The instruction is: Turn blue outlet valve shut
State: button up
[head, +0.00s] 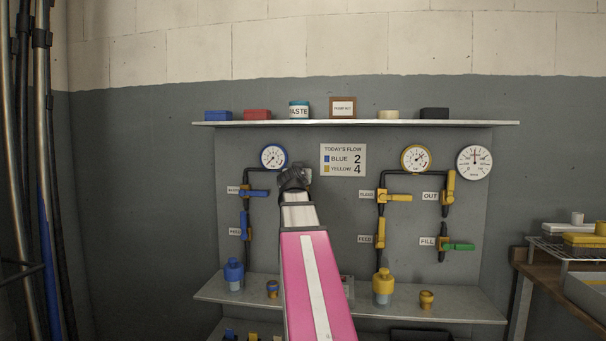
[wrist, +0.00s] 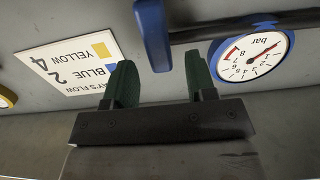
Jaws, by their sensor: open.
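In the wrist view, a blue valve handle (wrist: 152,32) hangs in from the top edge, its long side running up and down the picture. My gripper (wrist: 160,72) is open with its two green fingers apart and nothing held. The handle's near end lies in the picture gap between the fingertips; I cannot tell whether it is at their depth. In the head view my gripper (head: 293,178) is in front of the panel, right of the blue-rimmed gauge (head: 273,157), and my arm hides the blue outlet valve there.
A blue bleed-side handle (head: 255,193) lies level and a blue feed handle (head: 244,224) stands upright left of my arm. A flow sign (head: 343,168) is just right. Yellow valves (head: 381,232) stand further right. A shelf (head: 220,289) with bottles juts out below.

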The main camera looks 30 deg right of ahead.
jog(key=x, duration=0.5)
jog(key=shift+w+d, duration=0.1)
jog(key=shift+w, duration=0.05)
grip_shut()
